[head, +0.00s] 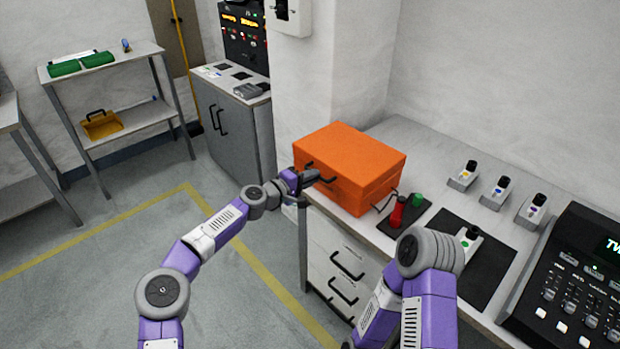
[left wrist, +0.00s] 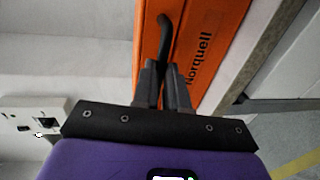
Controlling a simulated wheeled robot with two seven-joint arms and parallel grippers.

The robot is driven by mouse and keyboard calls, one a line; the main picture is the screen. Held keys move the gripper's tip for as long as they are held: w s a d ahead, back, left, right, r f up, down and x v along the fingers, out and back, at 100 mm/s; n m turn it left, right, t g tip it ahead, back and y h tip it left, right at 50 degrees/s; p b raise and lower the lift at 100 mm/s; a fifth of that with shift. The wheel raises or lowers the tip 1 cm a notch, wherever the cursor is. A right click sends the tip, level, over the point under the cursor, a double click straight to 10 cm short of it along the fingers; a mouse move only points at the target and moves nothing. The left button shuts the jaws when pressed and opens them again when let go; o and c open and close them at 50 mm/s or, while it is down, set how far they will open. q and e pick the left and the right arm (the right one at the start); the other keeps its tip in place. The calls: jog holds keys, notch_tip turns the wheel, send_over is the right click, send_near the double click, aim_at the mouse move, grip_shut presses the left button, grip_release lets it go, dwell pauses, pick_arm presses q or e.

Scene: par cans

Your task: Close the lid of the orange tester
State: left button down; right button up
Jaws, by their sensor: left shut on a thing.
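The orange tester (head: 350,168) is a box on the counter, and its lid looks down in the head view. Its front carries dark handles. My left gripper (head: 312,178) is at the tester's left front. In the left wrist view the gripper (left wrist: 166,82) is shut on a black handle (left wrist: 165,35) on the orange face (left wrist: 195,45), beside the lettering "Norquell". A seam runs along that face. My right arm shows at the lower middle of the head view, but its fingertips are hidden.
A red and a green object (head: 397,212) stand on a dark mat just right of the tester. Several small switch units (head: 497,192) and a black control panel (head: 575,290) lie farther right. Drawers (head: 340,270) are below the counter. The floor at left is clear.

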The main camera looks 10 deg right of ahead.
pick_arm(q)
jog(key=c, duration=1.2)
grip_release()
jog(key=f, duration=0.3)
jog(key=shift+s, duration=0.25)
jog(key=shift+o, duration=0.2)
jog(key=shift+a, duration=0.1)
jog(key=r+p+v, duration=0.1)
jog(key=v, duration=0.6)
jog(key=shift+a+r, duration=0.2)
jog(key=shift+r, duration=0.05)
